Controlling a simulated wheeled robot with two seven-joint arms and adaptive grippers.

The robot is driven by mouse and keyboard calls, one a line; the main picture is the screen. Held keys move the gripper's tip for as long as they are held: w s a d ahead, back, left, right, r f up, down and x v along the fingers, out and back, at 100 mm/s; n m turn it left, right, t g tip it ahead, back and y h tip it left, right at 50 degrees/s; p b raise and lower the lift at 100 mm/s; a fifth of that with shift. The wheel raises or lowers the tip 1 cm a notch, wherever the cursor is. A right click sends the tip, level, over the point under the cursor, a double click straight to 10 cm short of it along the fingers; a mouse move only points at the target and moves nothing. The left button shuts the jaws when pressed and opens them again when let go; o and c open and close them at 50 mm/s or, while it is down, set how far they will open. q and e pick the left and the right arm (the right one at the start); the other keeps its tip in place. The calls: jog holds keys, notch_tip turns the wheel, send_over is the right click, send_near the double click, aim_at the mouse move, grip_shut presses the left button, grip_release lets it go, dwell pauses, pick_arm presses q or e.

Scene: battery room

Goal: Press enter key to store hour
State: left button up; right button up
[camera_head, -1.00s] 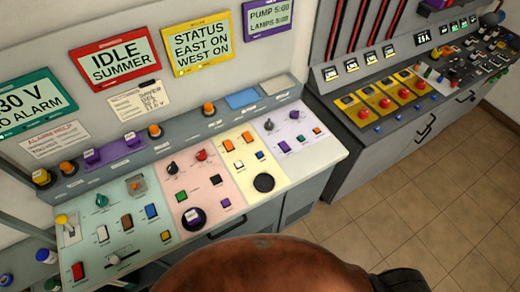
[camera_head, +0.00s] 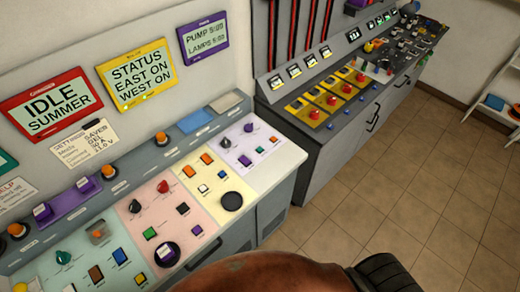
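No key with a readable enter label shows, so I cannot tell which one it is. The console's lilac panel (camera_head: 289,151) is at its right end. It bears a black knob (camera_head: 225,142), a purple knob (camera_head: 248,127), a small teal key (camera_head: 260,150), an orange-red key (camera_head: 273,139) and a purple key (camera_head: 244,160). Above, a purple-framed display (camera_head: 203,38) reads PUMP and LAMPS with times near 5:00, the last digits blurred. Neither of my grippers is in view.
The yellow panel (camera_head: 211,211), pink panel (camera_head: 141,196) and green panel (camera_head: 40,266) bear more keys and knobs. Yellow SOLAR-side display (camera_head: 137,75) and red IDLE SUMMER display (camera_head: 51,104) hang above. A second grey console (camera_head: 330,155) stands behind right. The tiled floor (camera_head: 420,190) is clear.

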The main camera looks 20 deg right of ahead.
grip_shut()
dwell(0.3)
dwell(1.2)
